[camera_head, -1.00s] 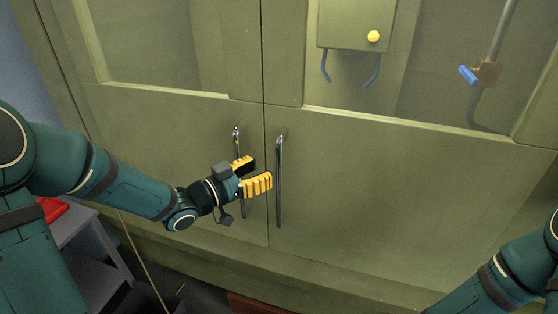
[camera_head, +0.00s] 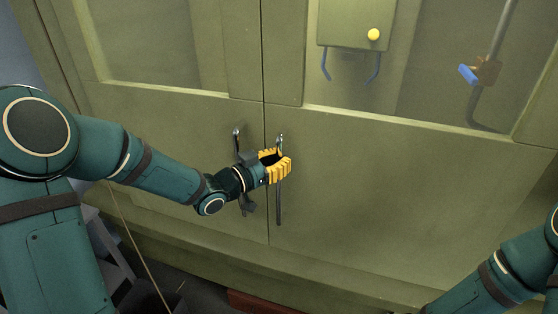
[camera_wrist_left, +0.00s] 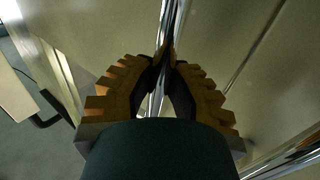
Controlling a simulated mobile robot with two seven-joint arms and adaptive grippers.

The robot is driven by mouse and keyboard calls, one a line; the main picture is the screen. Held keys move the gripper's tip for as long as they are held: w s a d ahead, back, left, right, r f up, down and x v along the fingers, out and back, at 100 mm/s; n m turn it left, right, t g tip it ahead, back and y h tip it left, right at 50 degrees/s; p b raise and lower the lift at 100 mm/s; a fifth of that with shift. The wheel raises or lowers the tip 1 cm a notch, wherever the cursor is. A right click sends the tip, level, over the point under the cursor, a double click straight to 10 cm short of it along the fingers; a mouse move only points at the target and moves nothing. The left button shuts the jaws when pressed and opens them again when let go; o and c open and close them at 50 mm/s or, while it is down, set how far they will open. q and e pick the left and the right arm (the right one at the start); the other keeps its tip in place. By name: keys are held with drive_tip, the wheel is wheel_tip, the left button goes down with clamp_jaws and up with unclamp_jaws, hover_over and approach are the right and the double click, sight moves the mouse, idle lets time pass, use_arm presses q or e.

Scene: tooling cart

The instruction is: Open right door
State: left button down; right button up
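The right door (camera_head: 400,190) of the green cabinet stands shut, level with the left door (camera_head: 180,140). Its upright metal handle (camera_head: 279,205) is beside the centre seam. The left door's handle (camera_head: 237,140) is just left of the seam, partly hidden behind my left gripper. My left gripper (camera_head: 280,168), with yellow ridged fingers, is at the right door's handle and looks closed around its middle. In the left wrist view the fingers (camera_wrist_left: 168,60) come together at the tips, with the shiny handle bar (camera_wrist_left: 173,15) between them. My right gripper is out of view.
A reddish-brown object (camera_head: 255,303) lies on the floor below. Space before the right door's panel is clear.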

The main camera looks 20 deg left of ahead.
use_arm(q)
drive_tip(key=shift+d+f+b, duration=0.1)
drive_tip(key=shift+d+b, duration=0.45)
drive_tip(key=b, duration=1.3)
approach(465, 185)
drive_tip(key=w+d, duration=0.1)
drive_tip(key=w, duration=0.2)
drive_tip(key=shift+w+d, duration=0.15)
drive_tip(key=shift+d, duration=0.55)
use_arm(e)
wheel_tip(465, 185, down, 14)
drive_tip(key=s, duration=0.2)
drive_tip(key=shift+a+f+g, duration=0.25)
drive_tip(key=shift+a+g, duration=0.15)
